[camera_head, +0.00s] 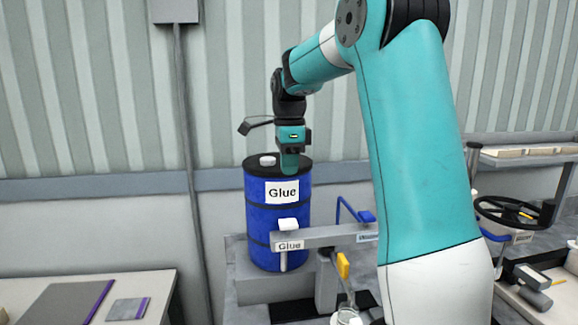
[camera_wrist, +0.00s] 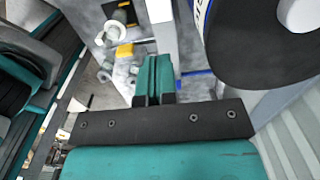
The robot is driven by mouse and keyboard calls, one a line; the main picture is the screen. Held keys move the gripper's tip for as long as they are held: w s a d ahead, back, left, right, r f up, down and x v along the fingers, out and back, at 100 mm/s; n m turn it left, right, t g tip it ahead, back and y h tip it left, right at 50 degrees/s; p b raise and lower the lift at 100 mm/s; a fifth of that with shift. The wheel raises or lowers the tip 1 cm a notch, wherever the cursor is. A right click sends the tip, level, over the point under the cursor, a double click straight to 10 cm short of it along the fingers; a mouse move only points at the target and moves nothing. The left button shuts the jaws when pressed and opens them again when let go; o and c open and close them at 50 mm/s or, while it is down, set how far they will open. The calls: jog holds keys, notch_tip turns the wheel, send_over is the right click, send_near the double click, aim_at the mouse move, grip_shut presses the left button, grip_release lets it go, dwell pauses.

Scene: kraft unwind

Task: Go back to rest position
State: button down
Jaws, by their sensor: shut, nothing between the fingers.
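My gripper (camera_head: 289,163) is at the end of my teal arm, in front of the top of a blue drum labelled "Glue" (camera_head: 262,222) in the head view. In the wrist view my gripper (camera_wrist: 154,75) shows its two teal fingers together with nothing between them. The drum's black lid with a white cap (camera_wrist: 299,14) is at the upper right there, beside the fingers. I cannot tell the exact gap between gripper and drum.
A white table (camera_head: 150,290) is at lower left. A black handwheel (camera_head: 505,212) is at right. A grey pipe (camera_head: 185,130) runs down the corrugated wall.

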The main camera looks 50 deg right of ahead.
jog(key=shift+a, duration=0.1)
jog(key=s+a+f+n+t+y+b, duration=0.1)
jog(key=s+a+f+n+b, duration=0.2)
jog(key=a+n, duration=0.7)
jog(key=s+a+f+n+y+b, duration=0.1)
jog(key=s+a+f+n, duration=0.25)
jog(key=a+n, duration=0.65)
jog(key=s+a+f+n+y+b, duration=0.1)
jog(key=s+a+f+n, duration=0.2)
jog(key=s+a+n, duration=0.3)
jog(key=s+a+f+n+g+y+b, duration=0.1)
jog(key=s+a+f+n, duration=0.2)
jog(key=s+a+n, duration=0.3)
jog(key=s+a, duration=0.2)
jog(key=shift+s+a+f+n, duration=0.15)
jog(key=shift+s+f+n, duration=0.15)
jog(key=shift+s+f, duration=0.1)
